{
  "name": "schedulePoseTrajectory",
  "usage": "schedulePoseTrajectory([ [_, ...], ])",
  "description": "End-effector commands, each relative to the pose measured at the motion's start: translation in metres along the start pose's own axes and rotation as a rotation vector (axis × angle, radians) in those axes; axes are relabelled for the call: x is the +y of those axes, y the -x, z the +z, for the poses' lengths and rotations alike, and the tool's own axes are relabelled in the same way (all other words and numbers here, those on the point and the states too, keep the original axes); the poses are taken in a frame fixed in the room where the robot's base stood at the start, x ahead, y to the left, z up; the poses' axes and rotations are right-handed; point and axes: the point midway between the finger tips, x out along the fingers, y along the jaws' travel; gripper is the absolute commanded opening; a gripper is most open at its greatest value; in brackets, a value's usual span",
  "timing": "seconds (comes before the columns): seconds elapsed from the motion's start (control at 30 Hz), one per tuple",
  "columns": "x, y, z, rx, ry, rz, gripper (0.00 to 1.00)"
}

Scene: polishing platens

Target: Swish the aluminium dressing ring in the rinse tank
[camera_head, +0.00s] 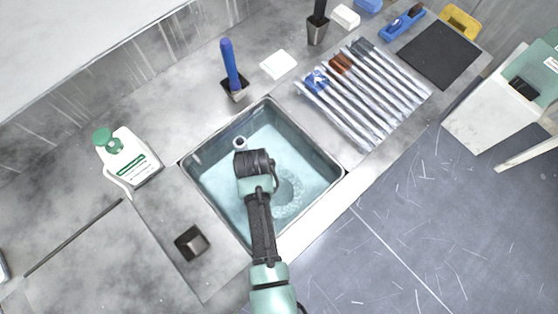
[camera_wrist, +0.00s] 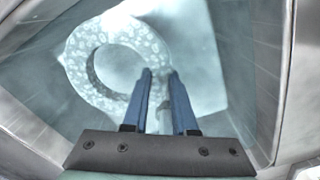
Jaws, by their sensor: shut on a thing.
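The dressing ring (camera_wrist: 82,78) is a pale grey, speckled flat ring in the wrist view, up and left of my fingers. My gripper (camera_wrist: 160,71) has two blue fingers close together at the ring's right-hand part, shut on it. The rinse tank (camera_head: 308,135) is a square steel basin of clear pale-blue water, sunk in the counter. In the head view my wrist is over the tank and hides the fingers. A speckled round patch (camera_head: 289,190) shows in the water right of my wrist; I cannot tell whether it is the ring or ripples.
A white bottle with a green cap (camera_head: 128,157) stands left of the tank. A blue-handled tool in a dark holder (camera_head: 235,88) and a white block (camera_head: 278,64) are behind it. A small dark block (camera_head: 191,242) is front left. Several wrapped rods (camera_head: 365,95) lie right.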

Motion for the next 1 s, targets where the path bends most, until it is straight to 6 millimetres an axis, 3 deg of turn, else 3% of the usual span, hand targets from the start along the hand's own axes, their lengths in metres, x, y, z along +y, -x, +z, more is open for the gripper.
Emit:
schedulePoseTrajectory([
  [0.17,0.000,0.002,-0.001,0.003,0.000,0.001,0.00],
  [0.57,0.000,-0.019,-0.002,0.004,0.000,0.001,0.00],
  [1.0,0.000,-0.013,-0.002,0.004,0.000,0.001,0.00],
])
